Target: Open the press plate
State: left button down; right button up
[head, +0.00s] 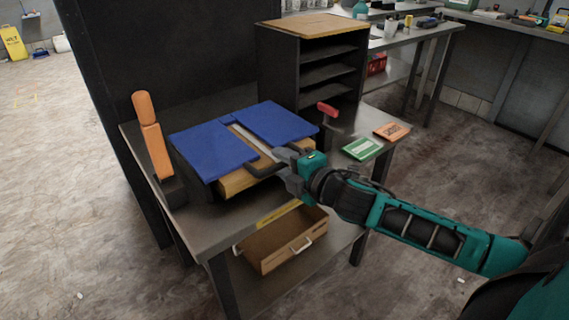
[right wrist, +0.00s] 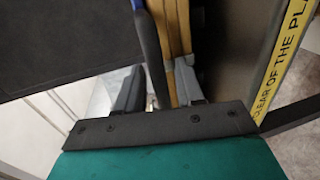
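The press on the metal table has a blue plate in two panels (head: 214,148) over a wooden block (head: 250,182). The plate lies about flat, with a pale strip between the panels. A dark bar handle (head: 262,170) sticks out at its front edge. My right gripper (head: 281,163) is at this front edge, by the handle. In the right wrist view, my right gripper's fingers (right wrist: 158,88) stand apart, with a dark bar (right wrist: 152,55) between them. I cannot tell whether they touch it. My left gripper is not in view.
An orange upright handle (head: 152,138) stands left of the press, and a red knob (head: 327,109) right of it. Green (head: 362,148) and orange (head: 392,131) booklets lie on the table's right. A dark shelf unit (head: 310,70) stands behind.

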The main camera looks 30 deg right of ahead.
jog(key=shift+c, duration=0.5)
grip_shut()
